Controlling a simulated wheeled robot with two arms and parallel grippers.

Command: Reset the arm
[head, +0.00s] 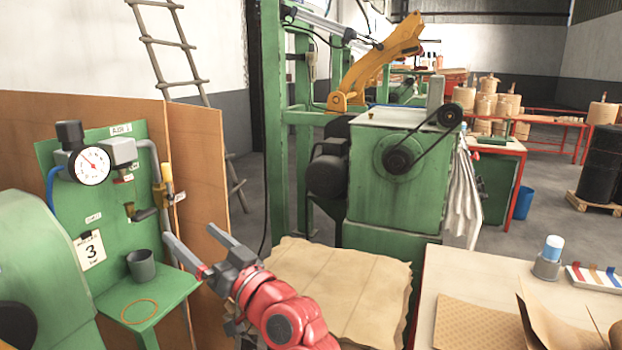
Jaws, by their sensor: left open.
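My left gripper (207,253) shows at the lower middle of the head view, at the end of my red arm (285,312). Its two grey fingers are spread apart and nothing is between them. It is in front of the brown board's edge, to the right of a small green shelf. An orange ring (139,311) is marked on the shelf in front of the cup. My right gripper is not in view.
A green panel with a pressure gauge (90,165) and valve levers stands at the left. A paper-covered stack (345,285) lies beyond my arm. A green machine (395,185) stands behind it. A pale table (480,275) with sheets is at the right.

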